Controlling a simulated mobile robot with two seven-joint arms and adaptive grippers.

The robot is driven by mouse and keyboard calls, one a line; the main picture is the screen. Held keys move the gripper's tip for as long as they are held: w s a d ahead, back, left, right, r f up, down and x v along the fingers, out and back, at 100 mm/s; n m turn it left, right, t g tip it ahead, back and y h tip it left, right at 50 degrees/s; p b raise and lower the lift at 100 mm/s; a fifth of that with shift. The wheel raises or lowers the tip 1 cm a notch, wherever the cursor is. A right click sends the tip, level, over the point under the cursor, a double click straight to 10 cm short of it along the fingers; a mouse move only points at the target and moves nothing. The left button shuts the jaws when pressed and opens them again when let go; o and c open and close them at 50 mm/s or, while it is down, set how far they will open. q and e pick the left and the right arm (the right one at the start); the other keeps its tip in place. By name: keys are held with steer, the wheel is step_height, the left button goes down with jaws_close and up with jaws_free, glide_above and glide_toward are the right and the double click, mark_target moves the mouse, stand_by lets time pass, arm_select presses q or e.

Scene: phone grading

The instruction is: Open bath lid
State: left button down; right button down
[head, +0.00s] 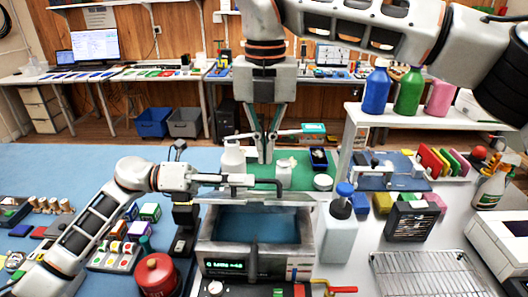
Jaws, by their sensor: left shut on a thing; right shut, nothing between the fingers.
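The bath (305,232) is a grey metal tank with a green display on its front, at the lower middle of the head view. Its top is uncovered and blue liquid shows inside. The lid (300,198) appears raised at the bath's back edge, seen nearly edge-on, with a dark handle (272,183). My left gripper (240,180) reaches in from the left above the back of the bath and is shut on the lid handle; the exact grip is small. My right gripper (266,158) points down behind the bath, shut and empty, near a white bottle (232,158) and a jar (284,174).
A red round container (156,274) stands left of the bath. A blue-topped pump bottle (340,228) stands close on its right. A wire rack (425,274) and a black slotted box (411,221) are farther right. A white shelf (425,118) holds several bottles.

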mark_target(265, 181)
step_height(265, 181, down, 8)
steer(key=shift+w+r, duration=0.1)
steer(key=shift+r, duration=0.1)
stand_by(0.3)
steer(key=shift+w+r, duration=0.45)
steer(key=shift+w, duration=0.3)
arm_select(q)
steer(key=shift+s+d+f, duration=0.15)
arm_select(e)
steer(key=shift+w+d+r, duration=0.1)
steer(key=shift+w+d, duration=0.05)
steer(key=shift+w, duration=0.1)
arm_select(q)
steer(key=c, duration=2.2)
jaws_free()
steer(key=shift+o, duration=0.2)
arm_select(e)
steer(key=shift+s, duration=0.1)
arm_select(q)
steer(key=shift+a, duration=0.3)
arm_select(e)
steer(key=shift+s, duration=0.1)
